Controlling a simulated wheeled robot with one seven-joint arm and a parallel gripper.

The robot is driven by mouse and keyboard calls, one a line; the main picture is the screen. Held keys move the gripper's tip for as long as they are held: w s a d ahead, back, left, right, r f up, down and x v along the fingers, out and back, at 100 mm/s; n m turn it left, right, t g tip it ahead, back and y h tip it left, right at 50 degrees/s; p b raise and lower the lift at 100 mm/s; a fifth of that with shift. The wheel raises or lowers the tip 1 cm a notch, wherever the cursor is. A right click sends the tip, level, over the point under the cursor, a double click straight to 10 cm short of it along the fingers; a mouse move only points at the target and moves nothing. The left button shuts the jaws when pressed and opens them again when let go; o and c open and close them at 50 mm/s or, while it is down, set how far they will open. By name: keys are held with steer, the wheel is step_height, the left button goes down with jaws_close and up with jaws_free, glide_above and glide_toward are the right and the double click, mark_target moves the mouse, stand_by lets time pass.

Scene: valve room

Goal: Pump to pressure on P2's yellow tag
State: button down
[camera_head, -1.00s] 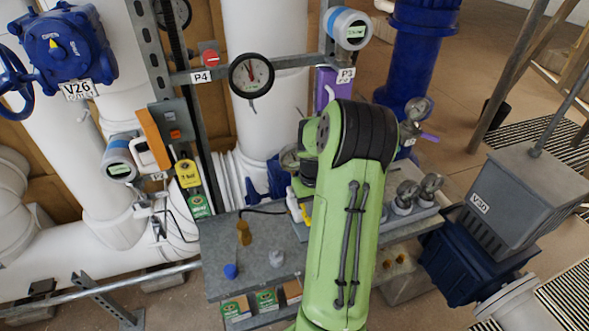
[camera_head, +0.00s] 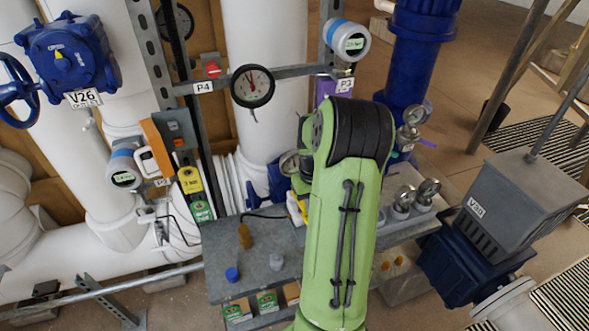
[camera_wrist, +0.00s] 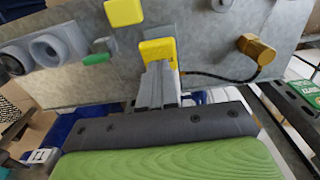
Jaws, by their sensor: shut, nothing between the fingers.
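A yellow tag reading 3 bar (camera_head: 190,180) hangs at the left of the bench in the head view, with a small label, seemingly P2 (camera_head: 163,182), beside it. In the wrist view my gripper (camera_wrist: 160,72) is shut and empty. Its fingertips are at the lower edge of a yellow block (camera_wrist: 158,50); I cannot tell if they touch. A second yellow block (camera_wrist: 124,12) is above and left. A green piece (camera_wrist: 95,59) is farther left. In the head view my green arm hides the gripper and much of the bench.
A grey bench (camera_head: 238,285) carries a brass fitting (camera_head: 245,236) with a black hose, a blue cap (camera_head: 232,274) and a grey piece (camera_head: 276,261). A round gauge (camera_head: 252,86) hangs beside label P4. Valve V26 (camera_head: 68,55) is upper left.

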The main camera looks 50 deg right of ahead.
step_height(320, 180, up, 4)
steer(key=p, duration=0.3)
steer(key=shift+r, duration=0.15)
